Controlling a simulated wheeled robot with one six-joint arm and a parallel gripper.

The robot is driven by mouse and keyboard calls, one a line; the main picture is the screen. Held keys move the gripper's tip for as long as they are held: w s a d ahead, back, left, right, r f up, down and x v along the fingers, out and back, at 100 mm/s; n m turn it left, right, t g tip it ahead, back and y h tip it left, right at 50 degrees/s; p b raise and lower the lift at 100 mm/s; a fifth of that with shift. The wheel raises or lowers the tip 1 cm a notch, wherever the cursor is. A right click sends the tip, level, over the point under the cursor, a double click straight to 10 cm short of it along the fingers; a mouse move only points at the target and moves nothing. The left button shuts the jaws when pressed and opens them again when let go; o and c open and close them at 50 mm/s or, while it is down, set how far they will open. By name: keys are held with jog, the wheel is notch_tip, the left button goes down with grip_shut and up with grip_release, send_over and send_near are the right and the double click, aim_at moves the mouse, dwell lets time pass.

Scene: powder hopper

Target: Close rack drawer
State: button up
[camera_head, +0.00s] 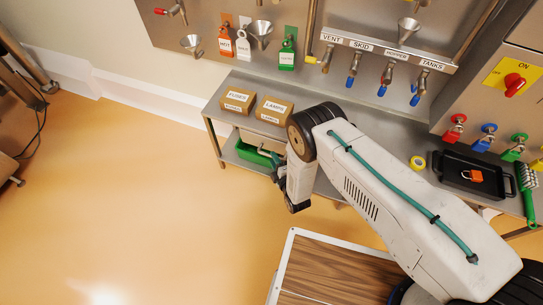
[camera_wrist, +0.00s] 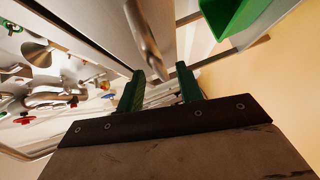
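The green drawer (camera_head: 256,153) shows under the left part of the steel bench in the head view, partly covered by the bench top and my wrist. In the wrist view a green box-like part, apparently the drawer (camera_wrist: 228,14), is at the top right. My gripper shows in the wrist view (camera_wrist: 158,88) with its two dark green fingers apart and no object held between them. A steel bar (camera_wrist: 146,38) runs in front of the fingers, its lower end near the right finger. Contact cannot be told.
The steel bench (camera_head: 222,92) carries a FUSES box (camera_head: 237,103) and a LAMPS box (camera_head: 273,110). A black tray (camera_head: 452,178) with an orange padlock (camera_head: 473,176) is at right. Valves line the wall panel.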

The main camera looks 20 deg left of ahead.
jog(key=v, duration=0.4)
jog(key=shift+r, duration=0.1)
dwell(0.4)
